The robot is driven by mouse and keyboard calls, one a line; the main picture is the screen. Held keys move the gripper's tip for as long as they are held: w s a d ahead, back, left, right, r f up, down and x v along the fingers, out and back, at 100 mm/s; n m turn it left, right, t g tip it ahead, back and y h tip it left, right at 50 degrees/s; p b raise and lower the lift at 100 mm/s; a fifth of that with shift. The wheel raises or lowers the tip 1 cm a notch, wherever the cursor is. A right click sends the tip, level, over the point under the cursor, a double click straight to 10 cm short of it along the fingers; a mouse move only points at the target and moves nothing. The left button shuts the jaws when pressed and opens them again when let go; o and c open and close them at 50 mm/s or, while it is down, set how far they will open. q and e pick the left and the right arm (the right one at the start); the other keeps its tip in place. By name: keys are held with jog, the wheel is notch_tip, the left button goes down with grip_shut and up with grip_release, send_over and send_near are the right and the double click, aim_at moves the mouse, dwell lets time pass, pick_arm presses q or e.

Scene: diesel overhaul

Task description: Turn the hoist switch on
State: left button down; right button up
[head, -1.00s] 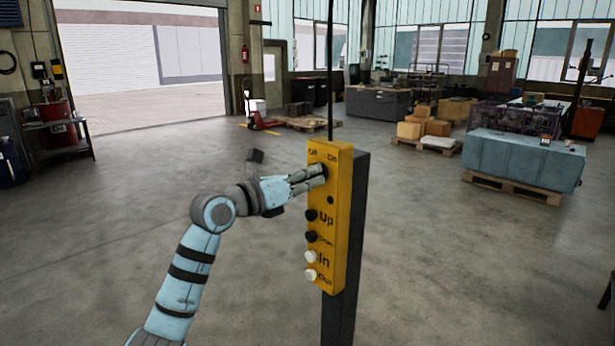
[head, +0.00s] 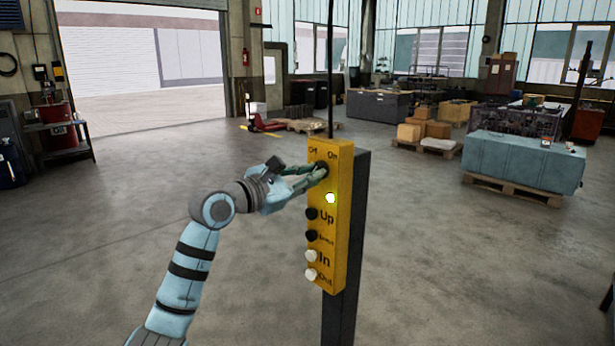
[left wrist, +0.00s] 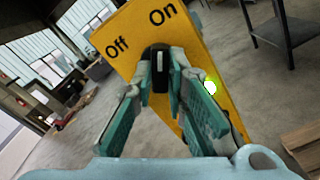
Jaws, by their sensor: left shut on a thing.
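The yellow hoist control box (head: 326,265) is fixed on a dark post in the head view. It has Off and On marks at its top, and buttons marked Up, In and Out lower down. The black hoist switch (left wrist: 160,68) sits below the Off and On marks in the left wrist view. My left gripper (head: 318,172) is shut on the switch, with one finger on each side of it, as the left wrist view (left wrist: 160,85) shows. A lamp (head: 331,198) below the switch glows green-white. My right gripper is not in view.
The dark post (head: 345,310) stands behind the box. A blue-covered block (head: 523,160) on a pallet is at the right. Cardboard boxes (head: 425,128) and a red pallet jack (head: 265,124) are farther back. The floor around the post is clear.

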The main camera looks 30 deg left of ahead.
pick_arm(q)
jog(key=shift+m, duration=1)
jog(key=c, duration=1.6)
grip_release()
jog(key=v, duration=1.2)
